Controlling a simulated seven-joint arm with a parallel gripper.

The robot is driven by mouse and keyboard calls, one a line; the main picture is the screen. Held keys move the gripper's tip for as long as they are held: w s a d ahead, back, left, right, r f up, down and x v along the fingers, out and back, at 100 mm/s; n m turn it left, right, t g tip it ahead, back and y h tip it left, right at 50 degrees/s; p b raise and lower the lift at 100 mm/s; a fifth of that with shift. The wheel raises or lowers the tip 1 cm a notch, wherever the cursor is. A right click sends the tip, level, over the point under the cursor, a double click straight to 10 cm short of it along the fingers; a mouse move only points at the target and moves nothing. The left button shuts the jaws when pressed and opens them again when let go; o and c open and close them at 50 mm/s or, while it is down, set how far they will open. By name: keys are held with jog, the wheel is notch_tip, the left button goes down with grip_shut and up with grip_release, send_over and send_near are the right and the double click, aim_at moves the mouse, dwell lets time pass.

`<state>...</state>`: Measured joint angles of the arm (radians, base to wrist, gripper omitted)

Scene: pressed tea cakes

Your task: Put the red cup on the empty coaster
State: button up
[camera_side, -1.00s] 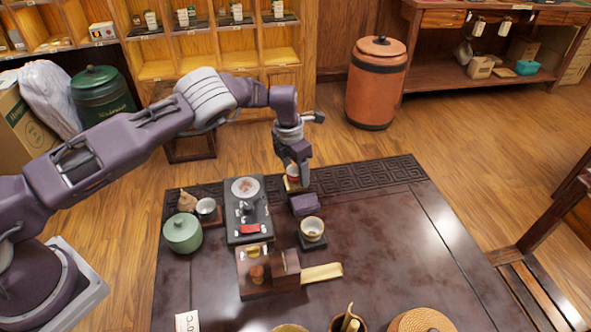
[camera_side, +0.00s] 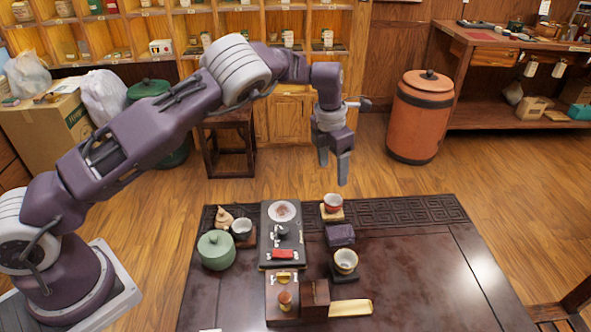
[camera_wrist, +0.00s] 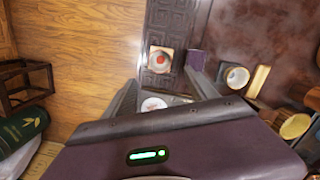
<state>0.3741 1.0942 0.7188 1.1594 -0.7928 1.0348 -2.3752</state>
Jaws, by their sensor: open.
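The red cup (camera_side: 333,202) stands upright on a light wooden coaster (camera_side: 336,217) at the table's far edge, on the carved border. In the wrist view the red cup (camera_wrist: 160,61) sits inside the pale square coaster (camera_wrist: 153,70). My gripper (camera_side: 333,170) is open and empty, raised above and apart from the cup. I see no bare coaster clearly; a purple block (camera_side: 340,235) lies between the red and beige cups.
A black tea tray (camera_side: 268,244) with small items lies left of the cups. A green lidded pot (camera_side: 216,251) stands at the left. The table's right side (camera_side: 430,265) is clear.

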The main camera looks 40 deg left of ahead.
jog(key=shift+r, duration=0.1)
jog(key=s+a+r+m+t+h, duration=0.1)
jog(key=s+r+m, duration=0.6)
jog(key=s+r, duration=0.3)
jog(key=s+a+r+m+t+h, duration=0.1)
jog(key=s+a+r+m, duration=0.1)
jog(key=s+r+m, duration=0.85)
jog(key=s+r+m+t+y, duration=0.1)
jog(key=s+m+t+y, duration=0.1)
jog(key=s+m, duration=1.2)
jog(key=s, duration=0.6)
jog(key=shift+s+a, duration=0.4)
